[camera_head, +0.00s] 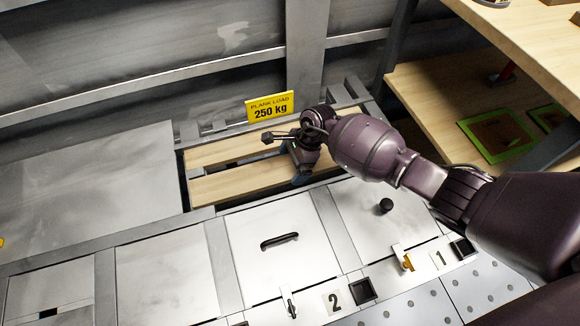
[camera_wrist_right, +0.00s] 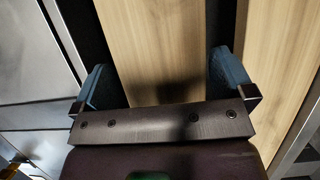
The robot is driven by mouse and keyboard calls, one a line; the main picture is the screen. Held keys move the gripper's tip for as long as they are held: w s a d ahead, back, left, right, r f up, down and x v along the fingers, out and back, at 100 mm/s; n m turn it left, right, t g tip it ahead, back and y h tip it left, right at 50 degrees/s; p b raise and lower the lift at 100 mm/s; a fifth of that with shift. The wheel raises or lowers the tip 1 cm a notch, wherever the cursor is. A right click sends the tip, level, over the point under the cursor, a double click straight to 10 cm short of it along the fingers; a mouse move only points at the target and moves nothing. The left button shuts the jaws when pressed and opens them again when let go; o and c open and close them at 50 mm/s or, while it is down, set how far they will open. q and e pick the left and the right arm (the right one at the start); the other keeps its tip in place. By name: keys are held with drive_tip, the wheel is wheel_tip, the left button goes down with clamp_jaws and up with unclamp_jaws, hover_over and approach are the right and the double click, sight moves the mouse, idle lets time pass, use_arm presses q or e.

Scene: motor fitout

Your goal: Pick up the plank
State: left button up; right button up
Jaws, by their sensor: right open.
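Two light wooden planks lie side by side in a recess: a far plank (camera_head: 222,148) and a near plank (camera_head: 235,186), with a dark gap between them. My right gripper (camera_head: 299,168) is over their right part and hides some of the wood. In the right wrist view my open blue fingers (camera_wrist_right: 163,85) stand on either side of one plank (camera_wrist_right: 150,45). Nothing is held. I cannot tell whether the fingers touch wood. My left gripper is not in view.
A yellow "PLANK LOAD 250 kg" sign (camera_head: 270,107) stands behind the planks. Metal panels, one with a black handle (camera_head: 279,241), lie in front, with a black knob (camera_head: 386,205) to the right. A wooden shelf (camera_head: 450,105) is at the right. A bare metal surface (camera_head: 90,175) lies left.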

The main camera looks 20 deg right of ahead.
drive_tip(key=shift+a+f, duration=0.1)
drive_tip(key=c, duration=0.8)
drive_tip(key=shift+c, duration=1)
drive_tip(key=shift+w, duration=0.1)
